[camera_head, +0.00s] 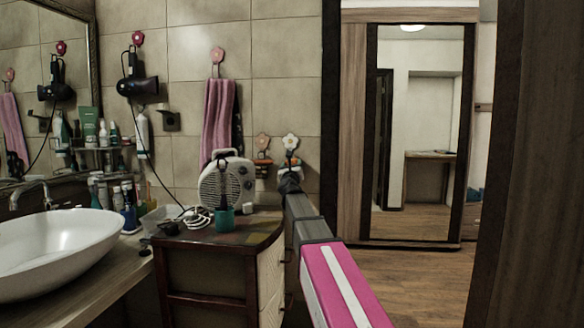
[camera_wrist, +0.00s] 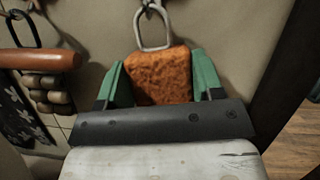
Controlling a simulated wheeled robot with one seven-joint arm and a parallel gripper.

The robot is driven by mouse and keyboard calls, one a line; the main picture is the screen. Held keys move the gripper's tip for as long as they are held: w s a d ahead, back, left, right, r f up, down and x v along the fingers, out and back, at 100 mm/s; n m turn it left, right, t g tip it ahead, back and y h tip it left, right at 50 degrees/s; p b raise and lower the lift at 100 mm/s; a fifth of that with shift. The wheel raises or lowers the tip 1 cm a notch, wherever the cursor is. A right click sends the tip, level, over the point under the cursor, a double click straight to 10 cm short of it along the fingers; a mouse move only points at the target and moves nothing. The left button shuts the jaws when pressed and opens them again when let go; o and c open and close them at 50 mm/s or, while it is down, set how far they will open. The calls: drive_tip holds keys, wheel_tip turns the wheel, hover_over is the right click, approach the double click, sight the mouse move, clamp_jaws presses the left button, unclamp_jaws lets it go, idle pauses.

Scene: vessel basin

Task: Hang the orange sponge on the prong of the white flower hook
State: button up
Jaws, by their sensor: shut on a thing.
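The white flower hook (camera_head: 290,141) is on the tiled wall in the head view, right of an orange-brown flower hook (camera_head: 263,141). My gripper (camera_wrist: 156,78) is shut on the orange sponge (camera_wrist: 158,76), with one green finger on each side of it. A grey loop (camera_wrist: 153,30) stands up from the sponge's top. The loop's top meets a dark metal prong (camera_wrist: 150,5) at the upper picture edge; I cannot tell whether it is around the prong or only in front. In the head view my gripper (camera_head: 289,174) is just below the white flower and mostly covers the sponge.
A brown-handled brush (camera_wrist: 38,60) hangs close on the left in the wrist view. A wooden cabinet (camera_head: 205,275) with a fan heater (camera_head: 226,182) and a teal cup (camera_head: 224,217) stands left of my arm. A door frame (camera_head: 330,110) is close on the right.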

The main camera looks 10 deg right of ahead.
drive_tip(key=o, duration=1)
drive_tip(key=shift+o, duration=0.2)
